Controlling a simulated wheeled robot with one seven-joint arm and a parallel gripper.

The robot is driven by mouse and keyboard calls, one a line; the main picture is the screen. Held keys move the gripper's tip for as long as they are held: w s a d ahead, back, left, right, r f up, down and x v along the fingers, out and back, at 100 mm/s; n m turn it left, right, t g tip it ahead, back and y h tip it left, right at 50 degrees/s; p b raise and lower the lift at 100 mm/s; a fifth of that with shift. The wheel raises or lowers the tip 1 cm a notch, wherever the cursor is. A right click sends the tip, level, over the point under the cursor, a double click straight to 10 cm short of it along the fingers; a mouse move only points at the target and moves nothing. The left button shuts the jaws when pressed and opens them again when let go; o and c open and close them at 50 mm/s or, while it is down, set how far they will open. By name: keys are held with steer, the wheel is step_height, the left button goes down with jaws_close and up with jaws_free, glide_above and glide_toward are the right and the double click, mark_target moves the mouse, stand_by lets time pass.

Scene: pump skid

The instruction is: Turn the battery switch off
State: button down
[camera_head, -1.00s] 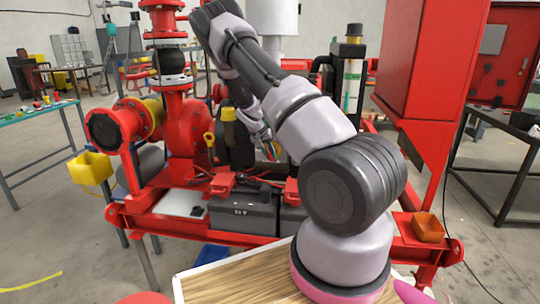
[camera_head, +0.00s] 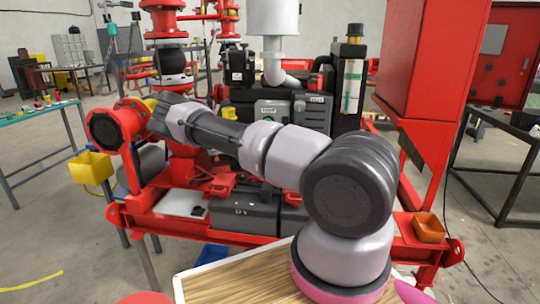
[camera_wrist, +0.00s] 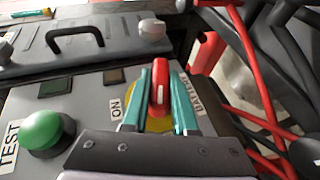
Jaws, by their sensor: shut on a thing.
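The battery switch shows in the wrist view as a red handle (camera_wrist: 160,92) on a yellow round plate (camera_wrist: 158,125), set in a grey panel (camera_wrist: 95,82). An "ON" label is left of it and a "BATTERY" label right of it. The handle points up the picture, to neither label. My gripper (camera_wrist: 160,80) has teal fingers on both sides of the handle and is shut on it. The lower part of the switch is partly hidden by the fingers and gripper body. In the head view, my arm hides the gripper and I cannot make out the switch.
A green TEST button (camera_wrist: 42,131) sits left of the switch. Red and black cables (camera_wrist: 245,60) run close on the right. A box with a black handle (camera_wrist: 75,38) and a light knob (camera_wrist: 151,29) lies beyond. A red cabinet (camera_head: 425,60) stands right in the head view.

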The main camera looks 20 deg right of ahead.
steer(key=shift+f+n+g+h, duration=0.15)
steer(key=shift+n+g+h, duration=0.45)
steer(key=shift+h, duration=1.1)
steer(key=c, duration=0.7)
jaws_free()
steer(key=shift+a, duration=0.1)
steer(key=v, duration=1)
steer(key=shift+a, duration=0.25)
steer(key=shift+a, duration=0.1)
